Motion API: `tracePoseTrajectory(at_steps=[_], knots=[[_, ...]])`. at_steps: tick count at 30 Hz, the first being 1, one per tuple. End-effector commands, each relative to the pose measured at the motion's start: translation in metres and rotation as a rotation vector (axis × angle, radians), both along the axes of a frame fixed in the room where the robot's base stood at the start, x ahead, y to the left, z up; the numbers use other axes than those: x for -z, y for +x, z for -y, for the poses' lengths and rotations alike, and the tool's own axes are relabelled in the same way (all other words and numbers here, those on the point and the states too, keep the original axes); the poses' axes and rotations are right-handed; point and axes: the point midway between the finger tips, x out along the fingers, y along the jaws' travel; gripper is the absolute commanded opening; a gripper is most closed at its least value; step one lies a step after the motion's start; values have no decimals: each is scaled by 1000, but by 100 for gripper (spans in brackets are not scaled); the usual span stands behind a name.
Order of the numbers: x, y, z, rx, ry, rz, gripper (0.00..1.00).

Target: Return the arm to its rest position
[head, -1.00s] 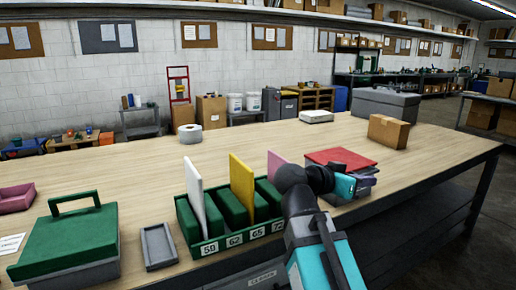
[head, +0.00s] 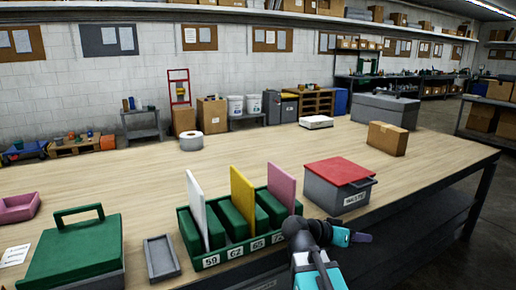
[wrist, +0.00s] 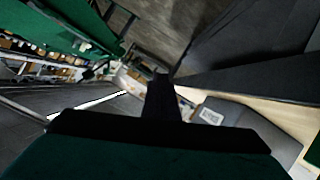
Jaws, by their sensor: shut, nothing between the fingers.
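My arm reaches in from the bottom right of the head view. My gripper (head: 366,238) is at the table's front edge, pointing right, in front of the red-lidded grey box (head: 340,183) and apart from it. In the wrist view my gripper (wrist: 160,78) shows as a dark shape with its fingers together. It is shut and holds nothing. Part of my arm covers the right front corner of the green divided bin (head: 212,262).
The bin holds a white (head: 197,208), a yellow (head: 242,200) and a pink panel (head: 281,186). A green-lidded box (head: 72,246), a grey tray (head: 161,258), a tape roll (head: 191,141) and a cardboard box (head: 387,138) share the table. The table's middle is clear.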

Motion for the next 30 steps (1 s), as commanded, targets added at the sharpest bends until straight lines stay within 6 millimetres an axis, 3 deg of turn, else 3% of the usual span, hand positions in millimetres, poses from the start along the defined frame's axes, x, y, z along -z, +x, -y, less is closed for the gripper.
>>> tracePoseTrajectory(at_steps=[17, 30], knots=[[150, -38, 11, 1, 132, -314, 0], [262, -102, 6, -13, 283, -576, 0]])
